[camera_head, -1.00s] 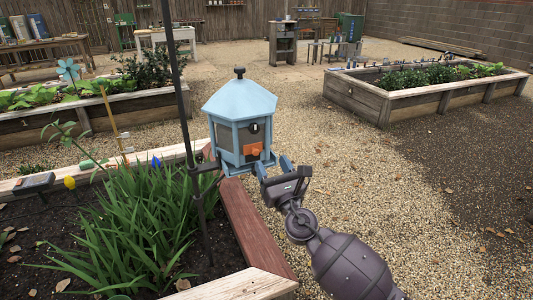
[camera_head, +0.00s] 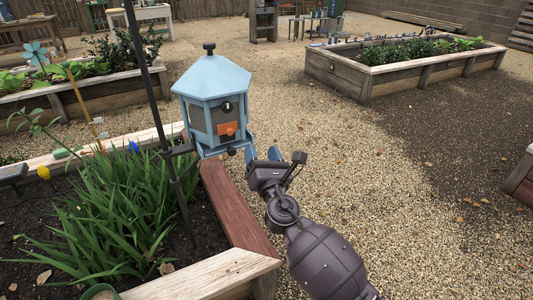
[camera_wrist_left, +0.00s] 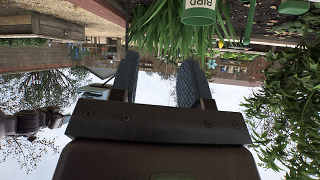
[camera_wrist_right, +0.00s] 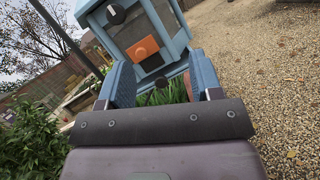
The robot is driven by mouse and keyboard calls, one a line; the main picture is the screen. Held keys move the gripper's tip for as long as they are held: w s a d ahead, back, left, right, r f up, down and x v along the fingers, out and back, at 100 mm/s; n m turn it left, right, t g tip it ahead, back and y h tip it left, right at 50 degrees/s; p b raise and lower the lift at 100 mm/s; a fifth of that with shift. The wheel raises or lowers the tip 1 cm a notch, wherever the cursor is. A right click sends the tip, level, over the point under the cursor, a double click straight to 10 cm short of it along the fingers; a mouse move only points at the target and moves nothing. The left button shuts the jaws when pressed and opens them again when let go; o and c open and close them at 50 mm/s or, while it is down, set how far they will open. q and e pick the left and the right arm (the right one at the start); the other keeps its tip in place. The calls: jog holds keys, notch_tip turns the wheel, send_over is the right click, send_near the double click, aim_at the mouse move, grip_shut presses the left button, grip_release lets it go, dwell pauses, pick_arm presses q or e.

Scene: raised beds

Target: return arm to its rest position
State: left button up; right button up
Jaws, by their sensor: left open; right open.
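My right arm reaches in from the lower right of the head view. Its gripper (camera_head: 277,158) is just right of and a little below a light blue lantern-shaped feeder (camera_head: 212,100) with an orange part on its front. The right wrist view shows the blue fingers (camera_wrist_right: 158,85) apart with nothing between them, and the feeder (camera_wrist_right: 137,28) beyond them. My left gripper (camera_wrist_left: 158,80) shows only in the left wrist view, upside down, with its fingers apart and empty. The left arm is out of the head view.
A dark pole (camera_head: 158,100) carries the feeder over a raised bed with long green leaves (camera_head: 95,215). The bed's reddish-brown edge board (camera_head: 235,205) runs below my right gripper. Another raised bed (camera_head: 410,75) stands at the back right. Open gravel (camera_head: 380,180) lies to the right.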

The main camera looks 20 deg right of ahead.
pick_arm(q)
jog(key=shift+t, duration=0.3)
jog(key=r+p, duration=0.3)
jog(key=p, duration=0.1)
jog(key=r+p, duration=0.2)
jog(key=shift+a+r, duration=0.3)
jog(key=shift+a, duration=0.05)
pick_arm(e)
jog(key=s+d+f+m+g, duration=0.3)
jog(key=s+f+m, duration=0.3)
jog(key=s+m, duration=0.4)
jog(key=s+d+f+m+g, duration=0.4)
jog(key=s+f+m, duration=0.3)
jog(key=s, duration=0.9)
jog(key=s+d+f+m+g, duration=0.3)
jog(key=s+d+f+m, duration=0.3)
jog(key=s+m, duration=0.7)
jog(key=shift+s+f+m, duration=0.3)
jog(key=shift+s, duration=0.2)
